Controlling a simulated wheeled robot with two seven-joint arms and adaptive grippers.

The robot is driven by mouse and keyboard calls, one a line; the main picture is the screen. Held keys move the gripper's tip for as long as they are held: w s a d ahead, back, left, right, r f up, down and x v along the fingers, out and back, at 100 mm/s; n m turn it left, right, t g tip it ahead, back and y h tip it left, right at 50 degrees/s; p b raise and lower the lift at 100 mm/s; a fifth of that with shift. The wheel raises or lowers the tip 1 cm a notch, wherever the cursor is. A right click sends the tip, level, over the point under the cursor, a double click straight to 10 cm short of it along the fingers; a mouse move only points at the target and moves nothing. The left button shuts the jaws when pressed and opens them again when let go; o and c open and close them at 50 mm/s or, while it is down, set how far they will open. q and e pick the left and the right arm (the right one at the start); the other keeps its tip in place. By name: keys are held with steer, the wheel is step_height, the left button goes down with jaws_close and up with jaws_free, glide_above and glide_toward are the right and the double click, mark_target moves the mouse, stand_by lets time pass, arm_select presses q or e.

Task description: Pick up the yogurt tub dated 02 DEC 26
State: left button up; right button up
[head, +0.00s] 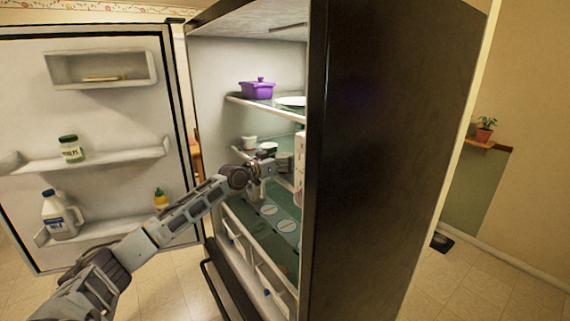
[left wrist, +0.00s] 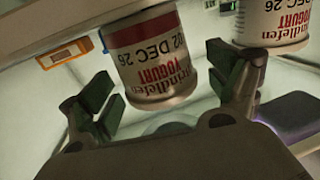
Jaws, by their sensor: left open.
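A yogurt tub (left wrist: 150,62) with a dark red band shows in the left wrist view, its print upside down, reading "02 DEC 26" and "YOGURT". My left gripper (left wrist: 160,85) is open, with one green-padded finger on each side of this tub in the picture; I see no clear contact. In the head view my left gripper (head: 262,172) is inside the fridge, just below small white tubs (head: 249,142). I cannot tell which is which there. My right gripper is out of view.
The fridge door (head: 110,110) stands open at left, holding a jar (head: 70,149), a jug (head: 58,216) and a yellow bottle (head: 160,199). A purple pot (head: 257,89) sits on the upper shelf. The dark fridge side (head: 385,150) hides the interior's right part. An orange tag (left wrist: 66,54) is near the tub.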

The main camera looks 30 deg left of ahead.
arm_select(q)
steer(key=shift+w, duration=0.1)
stand_by(0.4)
steer(key=c, duration=1.4)
